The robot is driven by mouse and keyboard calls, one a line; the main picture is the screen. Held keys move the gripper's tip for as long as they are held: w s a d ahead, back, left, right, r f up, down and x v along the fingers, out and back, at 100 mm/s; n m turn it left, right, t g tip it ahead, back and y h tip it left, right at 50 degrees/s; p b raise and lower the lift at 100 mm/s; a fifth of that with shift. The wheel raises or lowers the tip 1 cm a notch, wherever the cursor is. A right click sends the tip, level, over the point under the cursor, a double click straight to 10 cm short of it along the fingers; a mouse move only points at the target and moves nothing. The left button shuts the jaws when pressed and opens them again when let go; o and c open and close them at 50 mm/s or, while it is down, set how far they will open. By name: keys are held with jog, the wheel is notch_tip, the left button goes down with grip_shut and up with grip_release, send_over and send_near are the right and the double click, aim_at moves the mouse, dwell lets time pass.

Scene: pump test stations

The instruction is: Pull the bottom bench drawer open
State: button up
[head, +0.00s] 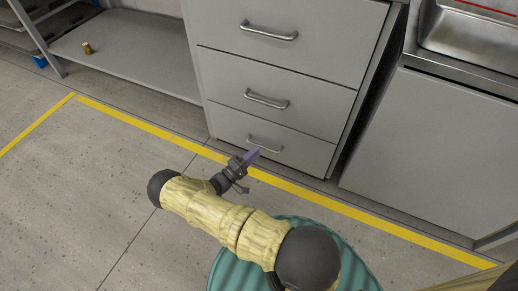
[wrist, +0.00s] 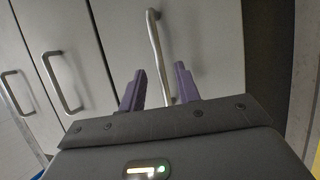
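The bottom bench drawer (head: 290,148) is the lowest of three grey drawers and looks closed. Its silver bar handle (head: 264,145) shows in the head view, and in the wrist view the handle (wrist: 158,50) runs down between my fingers. My gripper (head: 250,158) is just in front of this drawer. In the wrist view my gripper (wrist: 160,88) has its two purple fingers apart, one on each side of the handle's lower end. I cannot tell whether either finger touches the handle.
The middle drawer (head: 310,105) and top drawer (head: 325,45) above are closed. A grey cabinet (head: 440,150) with a metal sink stands to the right. A low shelf (head: 135,55) is at the left. The floor inside the yellow line (head: 140,125) is clear.

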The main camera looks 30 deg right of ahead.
jog(key=shift+x, duration=1.6)
grip_shut()
